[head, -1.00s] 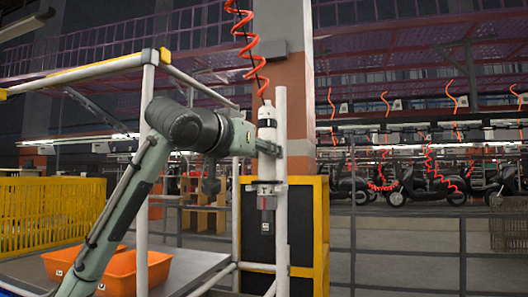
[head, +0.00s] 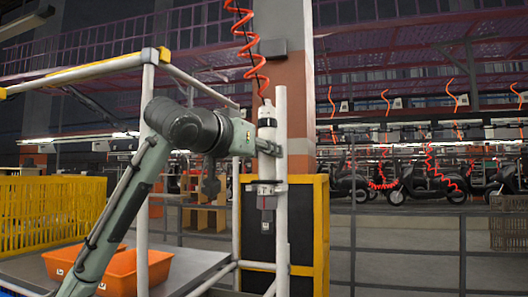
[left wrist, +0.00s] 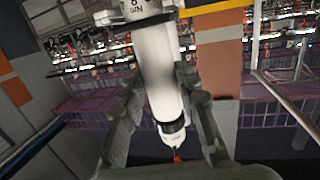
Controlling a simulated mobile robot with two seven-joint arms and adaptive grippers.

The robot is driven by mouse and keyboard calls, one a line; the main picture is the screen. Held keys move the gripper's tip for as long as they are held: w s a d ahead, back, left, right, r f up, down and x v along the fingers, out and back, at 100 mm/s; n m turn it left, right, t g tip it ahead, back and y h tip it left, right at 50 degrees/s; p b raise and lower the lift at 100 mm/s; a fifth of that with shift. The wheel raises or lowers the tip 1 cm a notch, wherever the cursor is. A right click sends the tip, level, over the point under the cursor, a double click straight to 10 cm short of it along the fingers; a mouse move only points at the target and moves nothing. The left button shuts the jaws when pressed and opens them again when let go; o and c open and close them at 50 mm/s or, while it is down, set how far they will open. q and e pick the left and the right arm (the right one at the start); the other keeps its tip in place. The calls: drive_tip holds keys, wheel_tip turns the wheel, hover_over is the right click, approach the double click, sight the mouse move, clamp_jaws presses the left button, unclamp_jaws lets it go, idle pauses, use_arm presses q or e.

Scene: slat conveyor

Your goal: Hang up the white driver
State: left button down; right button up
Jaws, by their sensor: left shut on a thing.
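The white driver (head: 267,126) is upright, with its top end on a red coiled cord (head: 250,45). My left gripper (head: 268,147) is shut around its white body from the left. In the left wrist view the driver (left wrist: 158,70) lies between both fingers (left wrist: 161,108), with its dark-ringed cord end toward the bottom. A bracket (head: 264,187) on the white post (head: 281,200) is level with the driver's lower part, and a dark piece (head: 267,203) shows below it. I cannot tell whether the driver rests in the bracket. My right gripper is not in view.
The white post stands close on the driver's right. Orange bins (head: 139,270) sit on a grey table (head: 200,268) at lower left, beside a yellow crate wall (head: 48,215). A yellow-framed dark panel (head: 308,230) stands behind. A railing (head: 400,221) and scooters (head: 425,186) are farther back.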

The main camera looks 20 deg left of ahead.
use_arm(q)
drive_tip(key=shift+f, duration=0.2)
idle(0.5)
drive_tip(key=c, duration=1.1)
unclamp_jaws()
drive_tip(key=shift+o, duration=0.2)
drive_tip(key=shift+f, duration=0.15)
drive_tip(key=v, duration=1.2)
